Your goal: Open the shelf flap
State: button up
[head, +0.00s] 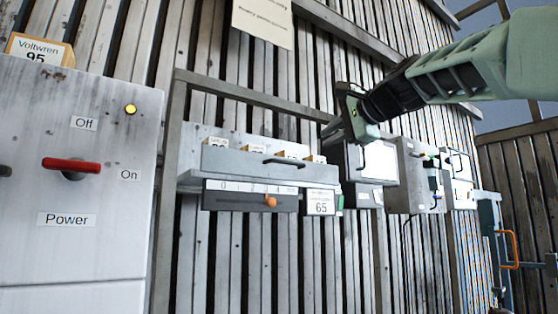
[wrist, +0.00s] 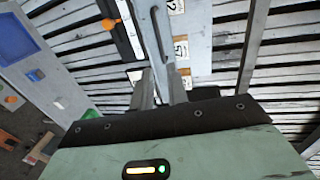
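The shelf flap (head: 235,161) is a grey panel along the front of the wall shelf, with a dark bar handle (head: 284,161) toward its right. It looks upright and closed, with tops of labelled things showing behind it. My gripper (head: 334,127) is above and right of the flap's right end, apart from the handle in the head view. I cannot tell if the fingers are fully shut, and I see nothing held.
Below the flap is a numbered scale with an orange knob (head: 270,201), beside a display reading 65 (head: 321,206). Grey boxes (head: 377,162) hang to the right. A power cabinet (head: 70,140) with a red switch stands left. A rail (head: 250,96) runs above the shelf.

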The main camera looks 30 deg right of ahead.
aim_at(290, 162)
jog(key=w+f+p, duration=0.1)
jog(key=w+p, duration=0.3)
jog(key=w, duration=0.1)
jog(key=w+f+p, duration=0.1)
jog(key=w+p, duration=0.3)
jog(key=w, duration=0.2)
jog(key=w+f+p, duration=0.1)
jog(key=w+p, duration=0.4)
jog(key=w, duration=0.1)
jog(key=shift+a+f, duration=0.25)
jog(key=shift+a, duration=0.05)
grip_shut()
